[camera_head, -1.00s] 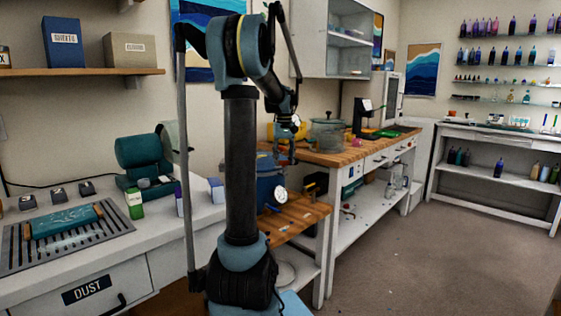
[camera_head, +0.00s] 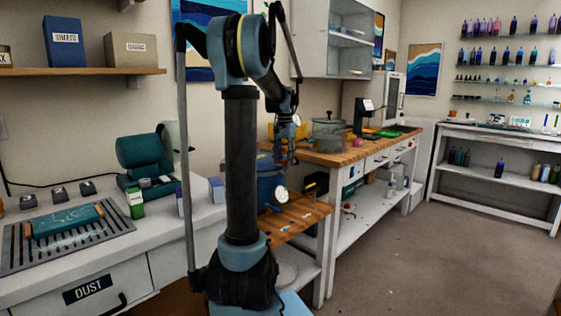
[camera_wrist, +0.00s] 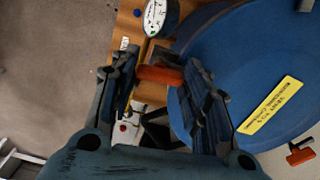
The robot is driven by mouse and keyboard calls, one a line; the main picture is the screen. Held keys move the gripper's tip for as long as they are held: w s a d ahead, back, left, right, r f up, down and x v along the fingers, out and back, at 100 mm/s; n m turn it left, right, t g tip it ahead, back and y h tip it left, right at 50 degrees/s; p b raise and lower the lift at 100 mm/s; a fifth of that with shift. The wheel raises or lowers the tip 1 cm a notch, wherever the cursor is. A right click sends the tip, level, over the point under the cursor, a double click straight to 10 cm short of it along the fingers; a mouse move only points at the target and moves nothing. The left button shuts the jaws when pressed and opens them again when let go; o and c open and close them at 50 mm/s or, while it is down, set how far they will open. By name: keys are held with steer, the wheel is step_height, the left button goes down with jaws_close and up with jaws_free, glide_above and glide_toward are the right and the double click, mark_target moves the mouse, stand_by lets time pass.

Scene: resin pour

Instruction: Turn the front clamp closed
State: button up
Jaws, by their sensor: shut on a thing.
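The blue pressure pot (camera_head: 268,182) stands on a wooden-topped stand behind my arm. In the wrist view its round blue lid (camera_wrist: 255,70) fills the right side, with a yellow label on it. A red-orange clamp handle (camera_wrist: 160,74) at the lid's edge lies between my gripper's fingertips (camera_wrist: 158,78). The gripper is shut on this handle. It cannot be told from these frames how far the clamp is turned. Another red clamp handle (camera_wrist: 300,155) shows at the lid's lower right. My gripper (camera_head: 288,155) is above the pot's right side in the head view.
A round pressure gauge (camera_wrist: 154,16) stands at the pot's side, close to the gripper. The wooden stand top (camera_head: 300,215) holds small items. A long workbench (camera_head: 350,152) stands behind to the right. Open floor (camera_head: 440,245) lies at right.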

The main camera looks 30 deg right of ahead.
steer(key=shift+s+d+m, duration=0.1)
steer(key=shift+s+m, duration=0.1)
steer(key=shift+m, duration=0.5)
steer(key=o, duration=1.1)
steer(key=shift+d, duration=0.1)
steer(key=shift+c, duration=0.2)
steer(key=shift+r, duration=0.1)
steer(key=shift+w+r, duration=0.1)
steer(key=shift+r, duration=0.1)
step_height(320, 180, up, 11)
steer(key=shift+r, duration=0.15)
